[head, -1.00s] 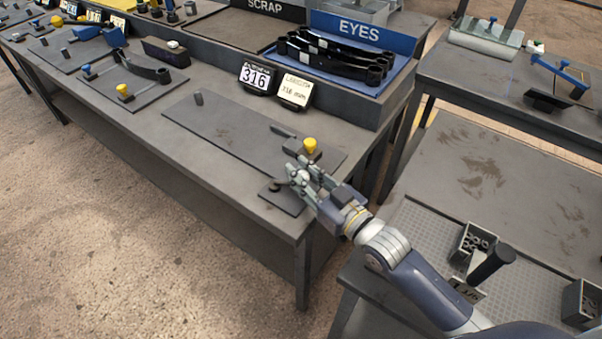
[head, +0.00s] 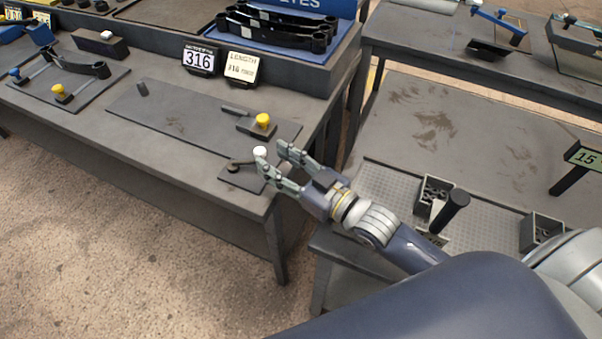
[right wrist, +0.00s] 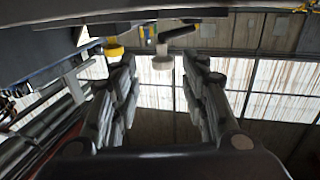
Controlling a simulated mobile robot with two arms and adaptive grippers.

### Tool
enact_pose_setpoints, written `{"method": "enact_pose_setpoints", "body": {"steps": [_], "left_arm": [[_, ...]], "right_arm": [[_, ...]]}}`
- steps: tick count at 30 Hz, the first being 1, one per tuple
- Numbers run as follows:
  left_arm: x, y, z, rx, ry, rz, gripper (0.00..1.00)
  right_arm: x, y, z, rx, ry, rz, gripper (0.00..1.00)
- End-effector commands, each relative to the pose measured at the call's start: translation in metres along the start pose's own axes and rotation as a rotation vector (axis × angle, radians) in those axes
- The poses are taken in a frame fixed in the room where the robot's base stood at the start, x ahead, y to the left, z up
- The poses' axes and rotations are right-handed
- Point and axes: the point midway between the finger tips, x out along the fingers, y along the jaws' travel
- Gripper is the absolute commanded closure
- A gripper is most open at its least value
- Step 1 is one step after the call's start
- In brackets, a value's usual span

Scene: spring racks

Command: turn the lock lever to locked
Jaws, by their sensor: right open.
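The lock lever (head: 241,162) is a short dark arm on a small dark base plate (head: 228,179) near the bench's front right corner. It points right from its pivot and ends in a white knob (head: 260,152). My right gripper (head: 272,155) is open beside the knob, its fingers pointing at the lever from the right. In the right wrist view the white knob (right wrist: 163,58) shows between the two open fingertips (right wrist: 157,62), close to their ends; I cannot tell whether they touch it. My left gripper is not in view.
Behind the lever a long dark plate (head: 170,119) carries a yellow-knobbed block (head: 262,121). The 316 sign (head: 199,59) and length card (head: 242,67) stand behind. A lower table (head: 400,130) at right holds small dark bins (head: 432,190) and a black post (head: 450,210).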

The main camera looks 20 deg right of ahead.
Motion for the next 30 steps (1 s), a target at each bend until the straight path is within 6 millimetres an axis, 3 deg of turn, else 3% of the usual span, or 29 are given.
{"method": "enact_pose_setpoints", "body": {"steps": [6,12,25,26,30], "left_arm": [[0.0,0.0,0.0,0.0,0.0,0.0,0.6],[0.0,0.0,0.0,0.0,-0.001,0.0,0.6],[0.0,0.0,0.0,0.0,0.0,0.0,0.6],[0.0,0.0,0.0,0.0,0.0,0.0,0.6],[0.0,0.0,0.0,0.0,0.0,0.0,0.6]], "right_arm": [[-0.04,0.001,0.001,0.0,-0.003,0.001,0.59],[-0.062,0.002,0.001,0.0,-0.003,0.002,0.59],[-0.07,0.002,0.0,-0.001,0.0,0.002,0.59],[-0.07,0.002,0.0,-0.001,0.0,0.002,0.61],[-0.071,-0.004,0.002,-0.034,-0.007,-0.002,0.93]]}}
